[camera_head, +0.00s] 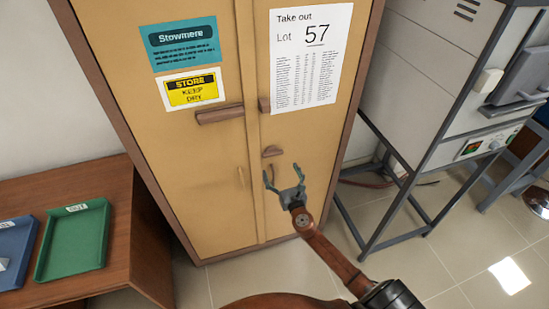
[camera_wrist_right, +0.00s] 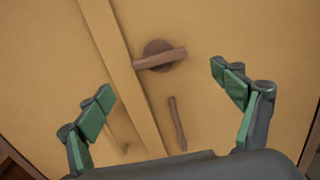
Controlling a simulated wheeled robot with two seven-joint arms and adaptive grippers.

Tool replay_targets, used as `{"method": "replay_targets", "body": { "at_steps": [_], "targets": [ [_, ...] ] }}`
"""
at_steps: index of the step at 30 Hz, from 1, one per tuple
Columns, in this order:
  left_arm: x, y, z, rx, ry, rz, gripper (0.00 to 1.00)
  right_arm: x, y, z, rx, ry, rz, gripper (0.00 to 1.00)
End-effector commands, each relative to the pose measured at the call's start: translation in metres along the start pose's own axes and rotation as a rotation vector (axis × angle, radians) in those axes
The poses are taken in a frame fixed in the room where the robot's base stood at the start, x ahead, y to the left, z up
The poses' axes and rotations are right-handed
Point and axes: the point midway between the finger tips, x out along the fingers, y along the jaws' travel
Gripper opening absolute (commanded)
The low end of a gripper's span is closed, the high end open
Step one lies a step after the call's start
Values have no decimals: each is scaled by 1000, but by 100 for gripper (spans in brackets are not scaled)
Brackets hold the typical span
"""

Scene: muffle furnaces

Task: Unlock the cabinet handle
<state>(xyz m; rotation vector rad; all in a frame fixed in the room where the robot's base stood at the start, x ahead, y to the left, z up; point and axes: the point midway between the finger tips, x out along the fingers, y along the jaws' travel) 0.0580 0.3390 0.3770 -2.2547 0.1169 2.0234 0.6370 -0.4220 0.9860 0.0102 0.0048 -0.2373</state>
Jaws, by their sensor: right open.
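The yellow cabinet (camera_head: 200,170) stands ahead with two shut doors in a brown frame. A brown turning handle (camera_head: 271,151) on a round plate sits on the right door near the seam. In the right wrist view this handle (camera_wrist_right: 160,58) lies roughly sideways, between and beyond the fingertips. My right gripper (camera_head: 284,175) is open and empty, in front of the right door and just below the handle; it also shows in the wrist view (camera_wrist_right: 161,82). The fingers look apart from the handle. My left gripper is not in view.
A slim upright pull (camera_wrist_right: 177,122) is below the handle. A brown bar (camera_head: 220,114) crosses the left door, beside a posted paper (camera_head: 308,55). A wooden table (camera_head: 120,235) with a green tray (camera_head: 75,240) stands left. A metal-framed stand (camera_head: 395,215) stands right.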

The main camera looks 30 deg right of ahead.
Motion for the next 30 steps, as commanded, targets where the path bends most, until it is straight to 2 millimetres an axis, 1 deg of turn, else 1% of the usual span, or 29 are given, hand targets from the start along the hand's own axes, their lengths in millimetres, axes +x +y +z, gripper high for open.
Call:
{"method": "replay_targets", "body": {
  "at_steps": [1, 5, 9, 15, 20, 27, 30],
  "targets": [
    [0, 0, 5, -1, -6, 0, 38, 4, 1, 4, -12, -8, 2, 87],
    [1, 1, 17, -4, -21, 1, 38, 20, 2, 5, -16, -10, 2, 87],
    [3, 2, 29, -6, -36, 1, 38, 43, 2, 4, -13, -9, 3, 87],
    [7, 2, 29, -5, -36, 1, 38, 68, 1, 3, -12, -7, 1, 87],
    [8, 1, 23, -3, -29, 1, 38, 76, 1, 3, -11, -6, 1, 87],
    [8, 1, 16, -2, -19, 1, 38, 77, 1, 3, -10, -6, 2, 87],
    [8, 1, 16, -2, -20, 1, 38, 77, 1, 3, -10, -6, 2, 81]
  ]
}}
